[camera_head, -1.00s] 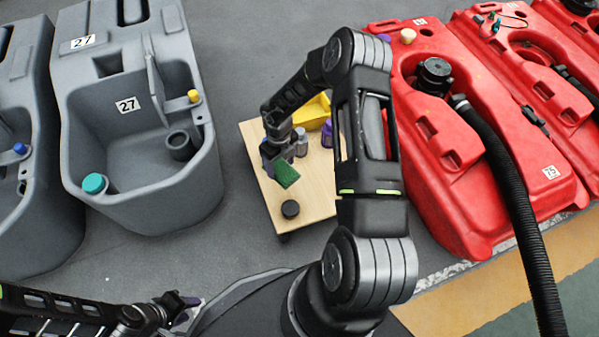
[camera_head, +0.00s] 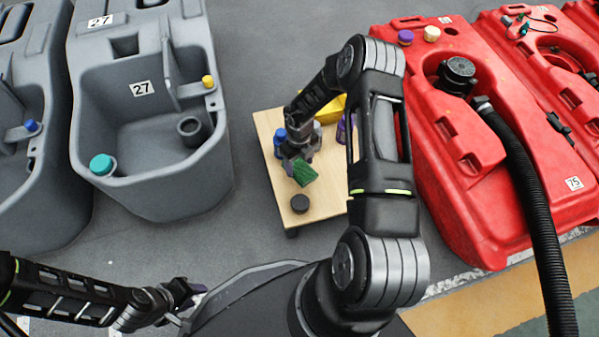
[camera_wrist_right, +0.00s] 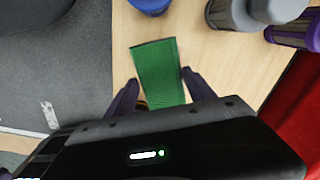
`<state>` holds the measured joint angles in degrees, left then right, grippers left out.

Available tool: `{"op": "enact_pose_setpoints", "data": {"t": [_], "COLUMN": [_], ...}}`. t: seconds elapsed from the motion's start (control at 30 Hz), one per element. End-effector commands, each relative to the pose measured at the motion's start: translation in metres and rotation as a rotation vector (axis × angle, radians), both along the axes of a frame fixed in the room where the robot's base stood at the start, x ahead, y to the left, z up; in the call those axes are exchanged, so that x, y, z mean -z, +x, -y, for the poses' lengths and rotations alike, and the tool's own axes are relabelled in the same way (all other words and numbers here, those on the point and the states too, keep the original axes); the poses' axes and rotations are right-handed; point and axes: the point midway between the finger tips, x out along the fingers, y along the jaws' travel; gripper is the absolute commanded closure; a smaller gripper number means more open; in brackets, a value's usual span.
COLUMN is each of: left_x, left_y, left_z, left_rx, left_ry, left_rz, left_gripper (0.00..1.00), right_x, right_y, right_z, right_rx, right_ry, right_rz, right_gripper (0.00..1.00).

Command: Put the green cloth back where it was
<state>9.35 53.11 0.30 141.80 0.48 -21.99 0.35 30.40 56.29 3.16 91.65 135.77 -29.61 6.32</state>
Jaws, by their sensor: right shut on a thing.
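The green cloth (camera_head: 306,174) is a small folded strip. My right gripper (camera_head: 297,160) is shut on it over the small wooden table (camera_head: 322,214). In the right wrist view the cloth (camera_wrist_right: 158,65) sticks out between the two dark fingers (camera_wrist_right: 155,92), over bare wood. I cannot tell whether its end touches the tabletop. My left gripper (camera_head: 185,292) is at the lower left, far from the table and the cloth; its fingers are too small and dark to read.
On the table are a black round lid (camera_head: 299,203), a blue-topped item (camera_head: 280,136), grey and purple containers (camera_wrist_right: 240,12) and a yellow bin (camera_head: 333,108). A grey tank (camera_head: 160,190) stands to the left, a red tank (camera_head: 470,200) with a black hose to the right.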

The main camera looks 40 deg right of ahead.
Motion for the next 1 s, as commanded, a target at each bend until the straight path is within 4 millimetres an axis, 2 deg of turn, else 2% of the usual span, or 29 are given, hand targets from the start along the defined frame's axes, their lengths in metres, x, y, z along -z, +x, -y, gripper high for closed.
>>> {"op": "enact_pose_setpoints", "data": {"t": [0.27,0.6,0.93,0.97,1.0], "left_x": [0.000,0.019,0.019,0.018,0.018], "left_y": [0.000,0.003,0.003,0.003,0.003], "left_z": [0.000,0.001,0.001,0.001,0.001], "left_rx": [0.000,-0.004,-0.003,-0.003,-0.003], "left_ry": [0.000,0.001,0.002,0.002,0.002], "left_rz": [0.001,0.008,0.009,0.009,0.009], "left_gripper": [0.64,0.64,0.64,0.64,0.64], "right_x": [0.000,0.038,0.039,0.038,0.038], "right_y": [0.000,0.000,0.000,0.000,0.000], "right_z": [0.000,0.000,0.000,0.000,0.000], "right_rx": [0.000,0.000,0.000,0.000,0.000], "right_ry": [-0.001,-0.001,-0.001,-0.001,-0.001], "right_rz": [0.000,-0.001,0.000,0.000,0.000], "right_gripper": [0.70,0.70,0.70,0.35,0.31]}}
